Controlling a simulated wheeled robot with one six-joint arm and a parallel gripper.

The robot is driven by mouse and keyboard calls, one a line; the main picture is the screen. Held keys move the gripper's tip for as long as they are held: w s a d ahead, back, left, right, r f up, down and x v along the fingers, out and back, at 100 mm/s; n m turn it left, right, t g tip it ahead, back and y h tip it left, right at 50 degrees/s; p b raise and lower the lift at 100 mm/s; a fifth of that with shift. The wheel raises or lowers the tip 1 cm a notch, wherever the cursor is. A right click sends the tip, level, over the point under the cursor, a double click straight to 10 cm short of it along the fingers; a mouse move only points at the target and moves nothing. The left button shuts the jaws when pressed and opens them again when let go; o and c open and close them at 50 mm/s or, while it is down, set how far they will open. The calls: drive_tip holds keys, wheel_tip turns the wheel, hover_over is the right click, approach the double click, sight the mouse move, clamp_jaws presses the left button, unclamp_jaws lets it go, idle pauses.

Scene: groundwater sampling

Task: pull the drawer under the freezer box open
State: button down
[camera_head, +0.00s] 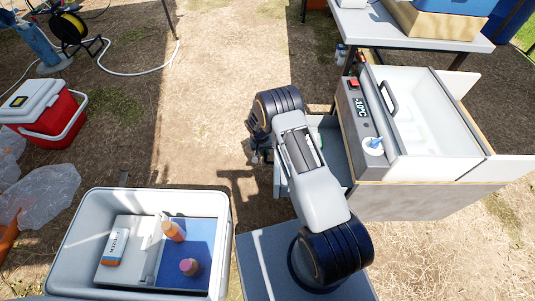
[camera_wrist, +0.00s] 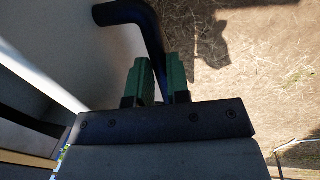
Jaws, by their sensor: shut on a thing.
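The freezer box (camera_head: 440,120) stands at the right with its white inside and a display reading about -30°C. Beneath its left side, the drawer (camera_head: 335,152) stands out toward the left, so part of its grey inside shows. My arm hides much of the drawer. My gripper (camera_head: 260,152) is at the drawer's outer left side. In the wrist view, the green fingertips of my gripper (camera_wrist: 160,82) are closed around the black bar handle (camera_wrist: 135,14) of the drawer. The handle's far end bends toward the pale front panel (camera_wrist: 75,45).
An open cooler (camera_head: 222,240) with bottles and a white box stands at the lower left. A red and white cooler (camera_head: 42,112) is at the far left. A grey table (camera_head: 420,32) stands behind the freezer box. Bare ground left of my gripper is clear.

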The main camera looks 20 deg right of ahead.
drive_tip(key=shift+w+a, duration=0.1)
drive_tip(key=shift+a, duration=0.35)
drive_tip(key=c, duration=1.1)
unclamp_jaws()
wheel_tip(320, 180, up, 14)
drive_tip(key=a+p, duration=0.2)
drive_tip(key=p, duration=0.1)
drive_tip(key=shift+w+a+f+p, duration=0.2)
drive_tip(key=shift+w+a+p, duration=0.1)
drive_tip(key=shift+w+p, duration=0.1)
